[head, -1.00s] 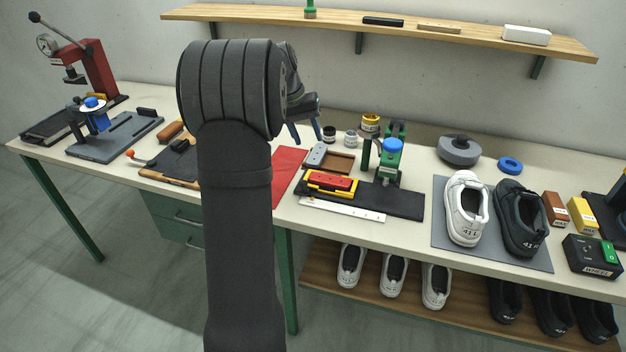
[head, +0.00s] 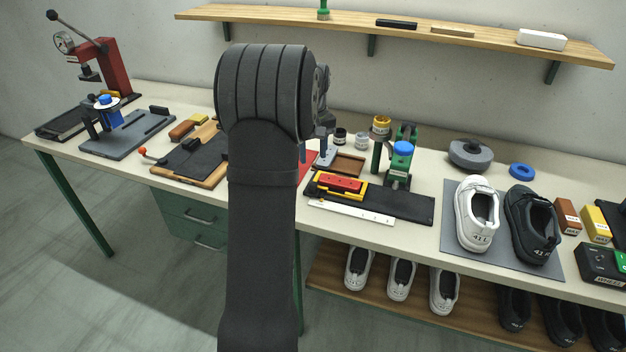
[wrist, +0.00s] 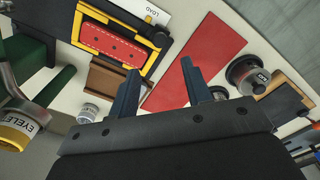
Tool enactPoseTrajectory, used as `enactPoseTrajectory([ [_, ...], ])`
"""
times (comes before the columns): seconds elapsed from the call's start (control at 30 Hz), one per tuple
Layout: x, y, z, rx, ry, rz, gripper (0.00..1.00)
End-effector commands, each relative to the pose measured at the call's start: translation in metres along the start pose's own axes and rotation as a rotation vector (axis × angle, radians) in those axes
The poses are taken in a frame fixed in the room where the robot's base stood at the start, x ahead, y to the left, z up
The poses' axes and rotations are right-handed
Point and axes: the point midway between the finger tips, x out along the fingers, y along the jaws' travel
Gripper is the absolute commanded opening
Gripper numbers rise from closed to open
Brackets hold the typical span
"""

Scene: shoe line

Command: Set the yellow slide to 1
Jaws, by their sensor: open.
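The yellow slide (head: 360,190) is a yellow frame around a red block (head: 341,184), on a black base (head: 405,205) with a white scale strip (head: 352,212) along its front. In the wrist view the yellow slide (wrist: 154,62) is at the upper left, around the red block (wrist: 108,42), with the strip marked LOAD (wrist: 148,9) beyond. My gripper (wrist: 160,70) is open and empty, its fingers apart over the table behind the slide. In the head view my gripper (head: 317,150) is partly hidden by my arm. The scale's numbers are not readable.
Behind lie a brown tray (head: 349,165) and small pots, including a yellow-banded EYELET pot (wrist: 17,132). A red mat (wrist: 200,60) lies beside the slide. Shoes (head: 478,215) stand further right.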

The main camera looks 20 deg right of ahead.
Motion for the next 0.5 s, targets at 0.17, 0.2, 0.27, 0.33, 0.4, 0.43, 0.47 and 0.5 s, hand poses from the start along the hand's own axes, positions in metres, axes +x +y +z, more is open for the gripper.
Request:
enactPoseTrajectory([
  [0.17, 0.042, -0.001, 0.001, 0.0, -0.004, -0.002, 0.45],
  [0.2, 0.049, -0.001, 0.001, 0.0, -0.003, -0.001, 0.45],
  [0.27, 0.061, 0.0, 0.001, 0.0, -0.003, -0.001, 0.45],
  [0.33, 0.073, -0.001, 0.001, 0.0, -0.003, -0.001, 0.45],
  [0.4, 0.082, 0.0, 0.001, 0.001, -0.002, -0.001, 0.45],
  [0.43, 0.086, 0.0, 0.0, 0.001, -0.002, -0.001, 0.45],
  [0.47, 0.089, 0.0, 0.0, 0.001, -0.001, 0.0, 0.45],
  [0.5, 0.092, 0.0, 0.0, 0.001, -0.001, 0.0, 0.45],
])
